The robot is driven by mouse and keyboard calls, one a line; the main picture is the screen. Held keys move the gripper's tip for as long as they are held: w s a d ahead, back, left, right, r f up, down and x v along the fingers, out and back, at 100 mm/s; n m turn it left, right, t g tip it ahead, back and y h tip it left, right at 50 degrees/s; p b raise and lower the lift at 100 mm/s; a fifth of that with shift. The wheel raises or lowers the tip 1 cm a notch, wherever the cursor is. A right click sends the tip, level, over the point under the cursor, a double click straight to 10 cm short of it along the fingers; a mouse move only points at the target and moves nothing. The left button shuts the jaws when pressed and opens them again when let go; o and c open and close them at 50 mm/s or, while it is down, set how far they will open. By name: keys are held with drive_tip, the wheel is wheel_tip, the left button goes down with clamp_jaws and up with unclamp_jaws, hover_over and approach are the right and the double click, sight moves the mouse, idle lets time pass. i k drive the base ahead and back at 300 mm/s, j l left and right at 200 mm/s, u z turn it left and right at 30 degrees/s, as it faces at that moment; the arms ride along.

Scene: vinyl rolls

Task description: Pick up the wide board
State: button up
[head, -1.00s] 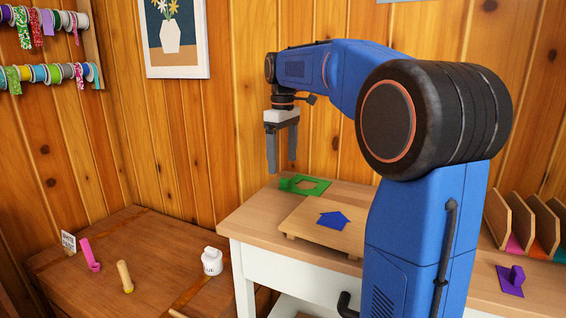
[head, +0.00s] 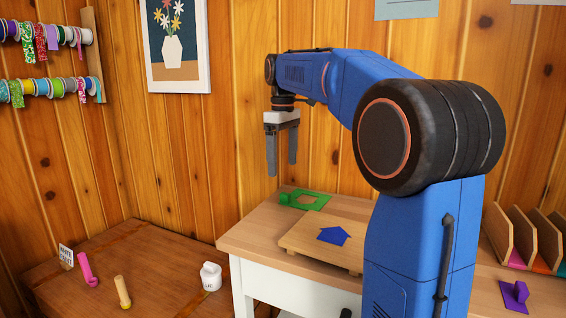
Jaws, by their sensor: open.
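The wide wooden board (head: 303,236) lies flat on the wooden top of a white table (head: 255,214). It stands slightly raised on short supports, and my arm hides its right end. A flat blue house-shaped piece (head: 334,236) lies on it. My gripper (head: 281,170) hangs pointing down above the table's back left, with its two grey fingers apart and nothing between them. It is up and to the left of the board, clear of it.
A green plate with a cut-out (head: 311,200) lies behind the board. A purple piece (head: 515,294) and upright dividers (head: 524,235) are at the right. A lower brown table (head: 140,250) at left holds a white jar (head: 210,276), a pink piece (head: 87,268) and a yellowish roll (head: 122,291).

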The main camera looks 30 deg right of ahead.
sight(337, 242)
drive_tip(key=k, duration=1)
